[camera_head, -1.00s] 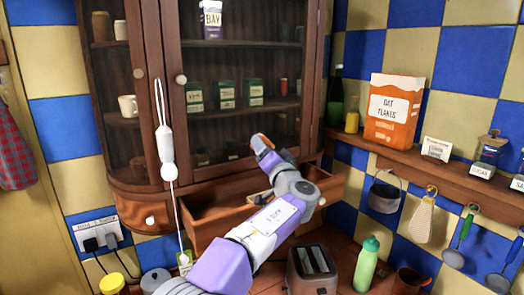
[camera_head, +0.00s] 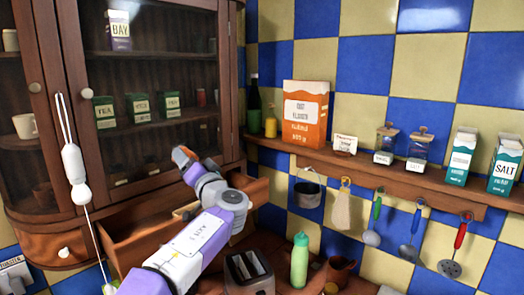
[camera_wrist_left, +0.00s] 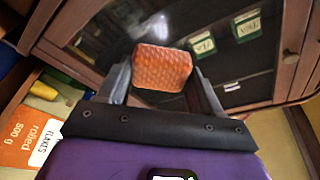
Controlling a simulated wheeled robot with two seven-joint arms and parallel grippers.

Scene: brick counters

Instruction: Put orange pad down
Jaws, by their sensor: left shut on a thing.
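The orange pad (camera_wrist_left: 162,68) is a small rounded block with a textured face, held between the two fingers of my left gripper (camera_wrist_left: 160,82) in the left wrist view. In the head view my left gripper (camera_head: 185,161) is raised in front of the cabinet's glass door, above the open drawer (camera_head: 140,235). Only a small orange bit of the pad shows there; the gripper hides most of it. My right gripper is not in view.
A wooden shelf (camera_head: 400,180) on the right holds the oat flakes box (camera_head: 305,112), jars and cartons, with utensils hanging below. A toaster (camera_head: 249,273) and a green bottle (camera_head: 299,262) stand on the counter beneath. A white pull cord (camera_head: 73,165) hangs before the cabinet.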

